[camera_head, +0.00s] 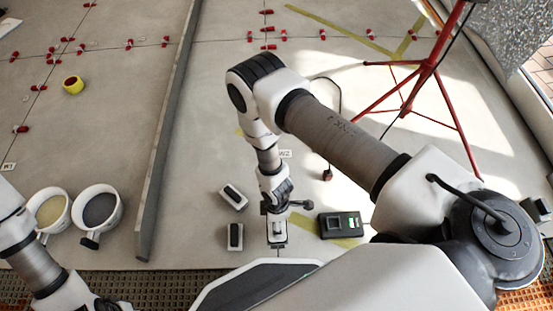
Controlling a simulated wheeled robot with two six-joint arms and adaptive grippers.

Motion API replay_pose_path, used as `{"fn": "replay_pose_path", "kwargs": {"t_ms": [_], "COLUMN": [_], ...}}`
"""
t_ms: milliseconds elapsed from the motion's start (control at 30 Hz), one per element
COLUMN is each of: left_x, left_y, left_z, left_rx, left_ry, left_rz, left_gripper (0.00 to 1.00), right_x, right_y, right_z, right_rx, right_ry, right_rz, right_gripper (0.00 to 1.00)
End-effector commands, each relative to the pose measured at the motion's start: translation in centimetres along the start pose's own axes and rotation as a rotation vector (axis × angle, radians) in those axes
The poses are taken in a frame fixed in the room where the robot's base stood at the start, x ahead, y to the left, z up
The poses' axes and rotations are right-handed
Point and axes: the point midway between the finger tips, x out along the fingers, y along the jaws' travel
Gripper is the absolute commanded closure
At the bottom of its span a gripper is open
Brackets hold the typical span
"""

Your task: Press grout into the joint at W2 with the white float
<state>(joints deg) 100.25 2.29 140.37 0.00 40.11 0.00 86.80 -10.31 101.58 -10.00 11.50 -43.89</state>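The label W2 (286,154) lies on the pale tiled floor just right of my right forearm. My arm hides part of the floor beside it. My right gripper (277,222) points down at the front of the floor, over a small whitish block (278,243) that may be a float. Whether its fingers are closed on that block is too small to tell. Two pale floats with dark handles lie to its left, one tilted (232,198) and one straight (235,237). My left gripper (108,304) is at the bottom edge, partly cut off, its fingers unclear.
Two white buckets (98,210) (48,211) stand at the left. A long grey bar (167,130) divides the floor. A red tripod (425,75) stands at the right. A dark device (341,225) lies right of my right gripper. Red clips (130,44) line the far joints.

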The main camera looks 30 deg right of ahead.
Motion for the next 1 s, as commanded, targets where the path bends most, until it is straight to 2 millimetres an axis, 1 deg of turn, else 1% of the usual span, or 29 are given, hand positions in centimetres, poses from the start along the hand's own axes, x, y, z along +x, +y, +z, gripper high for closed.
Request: {"fn": "replay_pose_path", "kwargs": {"t_ms": [33,400,467,1000], "left_x": [-1.2,-5.0,-5.4,-5.2], "left_y": [0.0,0.0,0.0,0.0], "left_z": [0.0,0.0,0.0,0.0], "left_rx": [0.0,0.0,0.0,0.0], "left_ry": [0.0,0.0,0.0,0.0], "left_rz": [0.0,0.0,0.0,0.0], "left_gripper": [0.6,0.6,0.6,0.6], "right_x": [-1.3,-5.7,-6.2,-6.1], "right_y": [-0.1,-0.4,-0.5,-0.5], "right_z": [0.0,0.0,0.0,0.0], "right_rx": [0.0,0.0,0.0,0.0], "right_ry": [0.0,0.0,0.0,0.0], "right_rz": [0.0,0.0,0.0,0.0], "right_gripper": [0.95,0.95,0.95,0.95]}}
